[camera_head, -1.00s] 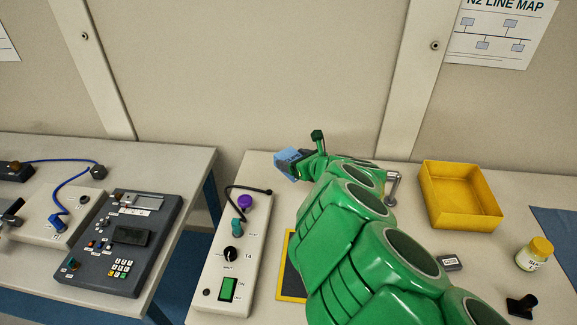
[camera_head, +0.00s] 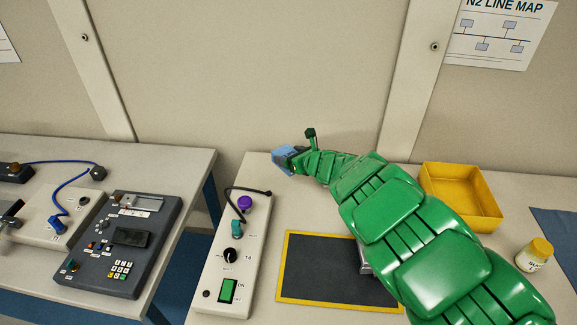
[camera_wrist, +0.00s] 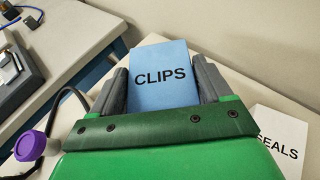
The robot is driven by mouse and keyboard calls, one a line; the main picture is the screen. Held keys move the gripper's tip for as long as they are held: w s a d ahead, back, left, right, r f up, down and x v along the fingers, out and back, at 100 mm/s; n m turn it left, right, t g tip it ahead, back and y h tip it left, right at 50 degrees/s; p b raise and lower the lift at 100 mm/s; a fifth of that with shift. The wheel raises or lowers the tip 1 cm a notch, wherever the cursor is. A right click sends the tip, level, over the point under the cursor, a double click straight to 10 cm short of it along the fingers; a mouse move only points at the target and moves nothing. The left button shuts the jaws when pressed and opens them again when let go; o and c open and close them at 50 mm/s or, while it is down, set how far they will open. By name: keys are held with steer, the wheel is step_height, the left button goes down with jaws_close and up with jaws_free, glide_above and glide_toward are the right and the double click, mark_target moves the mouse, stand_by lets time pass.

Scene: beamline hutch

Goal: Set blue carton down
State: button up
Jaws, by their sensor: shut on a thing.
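The blue carton (camera_wrist: 160,72), labelled CLIPS, sits between the two dark fingers of my gripper (camera_wrist: 165,85) in the wrist view. My gripper is shut on it. In the head view the blue carton (camera_head: 284,156) is at the far end of my green arm, near the back left of the right-hand bench (camera_head: 255,178). I cannot tell whether its underside touches the bench top.
A white SEALS carton (camera_wrist: 278,143) lies right of my gripper. The white control box (camera_head: 236,262) with purple knob (camera_head: 244,202) is front left. A yellow-edged dark mat (camera_head: 320,268), yellow tray (camera_head: 460,196) and lidded jar (camera_head: 534,256) are also on the bench.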

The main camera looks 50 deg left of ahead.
steer(key=shift+w+a+f, duration=0.35)
steer(key=shift+a+f, duration=0.25)
steer(key=shift+f, duration=0.2)
steer(key=shift+w+a+f, duration=0.35)
steer(key=shift+a+f, duration=0.25)
steer(key=shift+f, duration=0.25)
steer(key=shift+w+a+f, duration=0.35)
steer(key=shift+a+f, duration=0.25)
steer(key=shift+f, duration=0.2)
steer(key=shift+d+f, duration=0.1)
steer(key=shift+f, duration=1.3)
steer(key=shift+f, duration=0.1)
steer(key=o, duration=1)
steer(key=shift+v, duration=0.8)
steer(key=shift+d+r, duration=0.35)
steer(key=shift+d, duration=0.3)
steer(key=shift+v, duration=4.45)
steer(key=shift+r, duration=0.1)
